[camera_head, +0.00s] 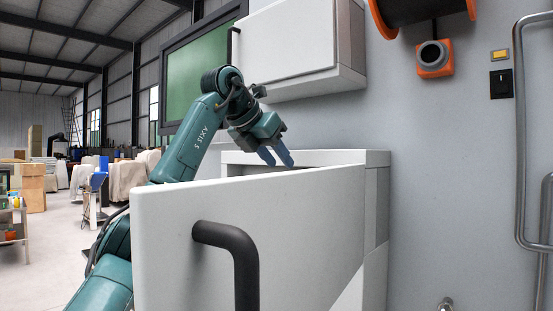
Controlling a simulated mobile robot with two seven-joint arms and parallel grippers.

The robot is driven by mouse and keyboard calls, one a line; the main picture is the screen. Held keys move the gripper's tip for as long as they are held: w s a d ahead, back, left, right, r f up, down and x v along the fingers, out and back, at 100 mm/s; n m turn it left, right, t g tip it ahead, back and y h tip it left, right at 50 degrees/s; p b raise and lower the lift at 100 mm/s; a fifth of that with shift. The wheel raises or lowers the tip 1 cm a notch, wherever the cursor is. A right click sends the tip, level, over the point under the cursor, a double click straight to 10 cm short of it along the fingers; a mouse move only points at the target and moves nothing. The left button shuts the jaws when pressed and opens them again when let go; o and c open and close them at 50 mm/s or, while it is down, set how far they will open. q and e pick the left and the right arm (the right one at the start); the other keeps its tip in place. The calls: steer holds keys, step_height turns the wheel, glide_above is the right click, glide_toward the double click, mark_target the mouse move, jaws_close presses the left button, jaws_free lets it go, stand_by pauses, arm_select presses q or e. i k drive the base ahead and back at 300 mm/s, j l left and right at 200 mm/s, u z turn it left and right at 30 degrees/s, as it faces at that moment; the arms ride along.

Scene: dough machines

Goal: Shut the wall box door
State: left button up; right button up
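A white box (376,158) stands against the grey wall, low in the middle of the view. Its broad white door (320,225) stands open, swung out toward me from the right side. A black bent handle (240,255) sits on the door's near face. My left arm comes up from behind the door, on its far side. My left gripper (280,161) points down over the door's top edge, near the box opening. Its two blue fingers look apart, with nothing seen between them. Most of the box's inside is hidden by the door. My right gripper is not in view.
A second white box (290,40) with a dark handle hangs on the wall just above my gripper. A green screen (195,75) is left of it. An orange-framed fitting (434,58) and metal rails (520,130) are at right. Open hall floor lies at left.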

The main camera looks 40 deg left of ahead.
mark_target(292, 240)
steer(key=k+j, duration=0.2)
steer(key=j, duration=0.15)
steer(key=k+j, duration=0.2)
steer(key=j, duration=0.2)
steer(key=k+j, duration=0.2)
steer(key=j, duration=0.15)
